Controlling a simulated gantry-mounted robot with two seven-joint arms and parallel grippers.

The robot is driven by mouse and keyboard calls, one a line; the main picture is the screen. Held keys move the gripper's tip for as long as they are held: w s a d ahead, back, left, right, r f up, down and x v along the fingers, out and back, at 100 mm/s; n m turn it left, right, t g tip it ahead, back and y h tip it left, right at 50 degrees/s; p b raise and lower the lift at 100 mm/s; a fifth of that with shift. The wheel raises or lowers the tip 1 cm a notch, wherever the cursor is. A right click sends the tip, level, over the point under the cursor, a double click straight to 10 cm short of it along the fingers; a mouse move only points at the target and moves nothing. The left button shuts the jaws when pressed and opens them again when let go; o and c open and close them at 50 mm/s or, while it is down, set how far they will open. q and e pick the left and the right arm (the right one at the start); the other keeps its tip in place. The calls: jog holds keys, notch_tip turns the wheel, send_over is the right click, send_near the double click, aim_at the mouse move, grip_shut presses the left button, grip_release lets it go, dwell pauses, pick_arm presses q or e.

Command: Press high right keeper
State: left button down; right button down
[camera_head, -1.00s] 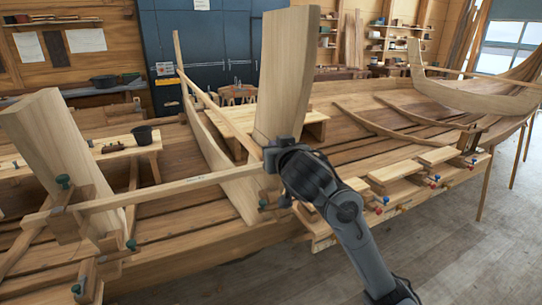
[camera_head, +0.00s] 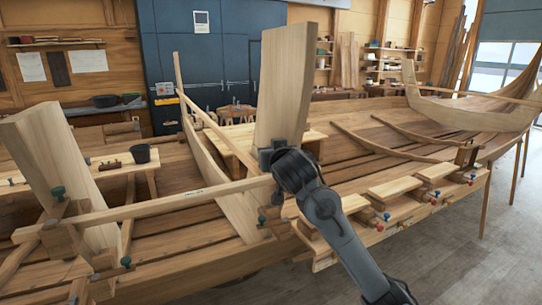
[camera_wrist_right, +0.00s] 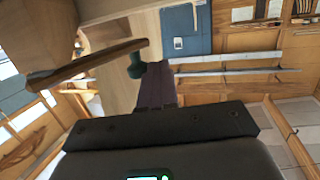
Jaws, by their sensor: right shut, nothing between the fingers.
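My right gripper (camera_head: 266,160) is shut and empty, in front of the foot of the tall right plank (camera_head: 283,85). In the right wrist view, its dark fingers (camera_wrist_right: 156,86) point at the pale wood. A dark teal knob (camera_wrist_right: 135,66) is just left of the fingertips there, with a brown wooden bar (camera_wrist_right: 85,66) running left from it. Whether fingers and knob touch, I cannot tell. In the head view, my gripper hides the fitting behind it. A lower green knob (camera_head: 262,219) shows below the gripper. My left gripper is not in view.
A long horizontal rail (camera_head: 150,206) runs from the left plank (camera_head: 50,150) to beside my right gripper. Green knobs (camera_head: 57,193) mark the left fittings. Clamped boards (camera_head: 395,188) line the hull edge at right. Open floor (camera_head: 450,255) lies right of the hull.

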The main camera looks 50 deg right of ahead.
jog(key=shift+w+d, duration=0.2)
jog(key=shift+d, duration=0.45)
jog(key=shift+w+d, duration=0.15)
jog(key=shift+d, duration=0.6)
dwell(0.8)
jog(key=shift+p, duration=0.3)
